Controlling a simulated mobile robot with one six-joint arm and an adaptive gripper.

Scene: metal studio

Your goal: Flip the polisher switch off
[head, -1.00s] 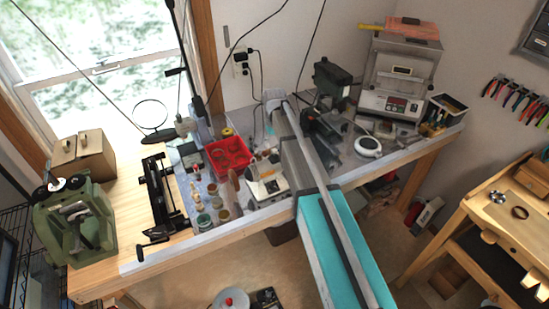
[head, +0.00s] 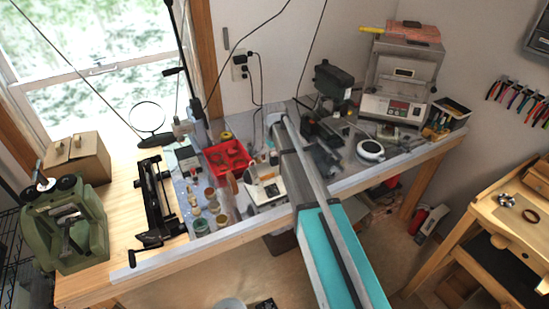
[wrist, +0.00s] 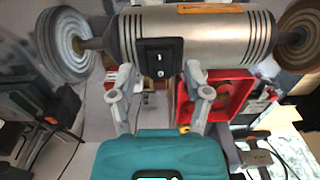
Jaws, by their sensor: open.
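The polisher (wrist: 218,40) fills the top of the wrist view as a silver cylinder with slots and a round wheel at each end. Its black rocker switch (wrist: 160,57) sits on a black plate facing the wrist camera. My gripper (wrist: 159,72) is open and empty, its two fingers spread to either side of the switch. Whether either finger touches the polisher cannot be told. In the head view my arm reaches over the workbench, and I cannot clearly make out the polisher or the fingertips there.
The workbench (head: 95,287) holds a red tray (head: 240,163), which also shows behind the polisher in the wrist view (wrist: 235,98). A green machine (head: 65,225) stands at the left and a kiln-like box (head: 403,75) at the back right. Jars and tools crowd the middle.

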